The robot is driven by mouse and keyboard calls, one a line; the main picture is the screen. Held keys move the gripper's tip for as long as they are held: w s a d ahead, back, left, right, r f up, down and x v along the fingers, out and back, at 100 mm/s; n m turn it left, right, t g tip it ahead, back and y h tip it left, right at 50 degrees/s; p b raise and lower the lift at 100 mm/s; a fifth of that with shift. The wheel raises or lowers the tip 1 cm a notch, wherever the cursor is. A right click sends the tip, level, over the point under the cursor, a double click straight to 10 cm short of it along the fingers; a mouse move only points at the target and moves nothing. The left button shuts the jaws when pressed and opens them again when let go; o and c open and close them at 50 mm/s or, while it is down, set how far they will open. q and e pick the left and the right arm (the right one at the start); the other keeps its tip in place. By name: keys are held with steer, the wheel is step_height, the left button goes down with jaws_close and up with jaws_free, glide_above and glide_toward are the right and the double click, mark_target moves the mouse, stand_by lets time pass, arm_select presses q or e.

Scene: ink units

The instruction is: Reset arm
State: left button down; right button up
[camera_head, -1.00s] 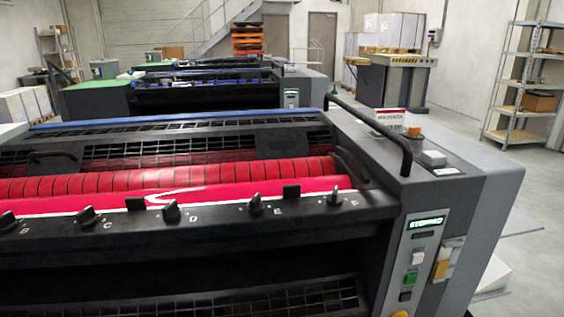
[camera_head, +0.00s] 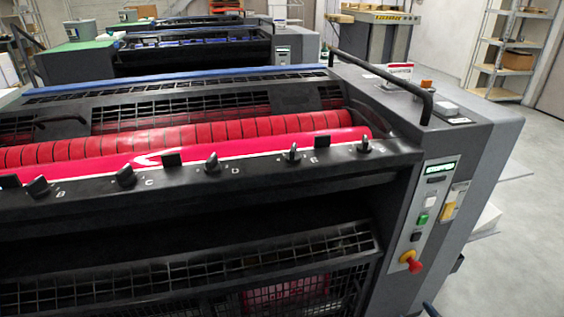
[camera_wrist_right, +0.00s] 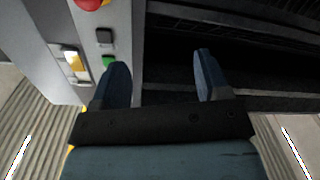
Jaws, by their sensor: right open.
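My right gripper (camera_wrist_right: 160,78) is in the right wrist view with its two blue fingers spread and nothing between them. It is in front of the printing press, near the control panel (camera_wrist_right: 110,28), which shows at the left of that view. A small blue tip at the bottom edge of the head view (camera_head: 431,310) may be part of this gripper. My left gripper is not in view. The press has a red ink roller (camera_head: 180,143) and a row of black knobs along its front rail (camera_head: 210,180).
The head view shows the panel (camera_head: 425,225) with a green button, a yellow switch (camera_head: 449,210) and a red emergency knob (camera_head: 411,262). A black handrail (camera_head: 385,83) rises above the press's right end. Free floor (camera_head: 530,230) lies to the right. More presses and shelves stand behind.

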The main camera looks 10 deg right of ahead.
steer(key=d+r+n, duration=0.2)
steer(key=d, duration=0.2)
steer(key=s+a+r+m+g+y, duration=0.1)
steer(key=s+a+r, duration=0.2)
steer(key=a+r, duration=0.55)
steer(key=s+a+r+m+g+y, duration=0.1)
steer(key=s+a+r+m+y, duration=0.15)
steer(key=a, duration=1.05)
steer(key=s+a+r+m+g+y, duration=0.1)
steer(key=s+a+r, duration=0.1)
steer(key=a+r, duration=0.65)
arm_select(q)
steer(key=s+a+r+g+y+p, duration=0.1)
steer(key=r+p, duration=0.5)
steer(key=p, duration=1)
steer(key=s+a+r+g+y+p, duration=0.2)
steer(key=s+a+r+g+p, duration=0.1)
steer(key=p, duration=1.4)
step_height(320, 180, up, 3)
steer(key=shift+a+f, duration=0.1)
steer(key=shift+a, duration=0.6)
arm_select(e)
steer(key=s+d+r+g+h, duration=0.3)
steer(key=s+d+r, duration=0.1)
steer(key=r, duration=0.6)
steer(key=shift+s+g, duration=0.2)
steer(key=shift+g, duration=0.1)
steer(key=shift+h, duration=0.25)
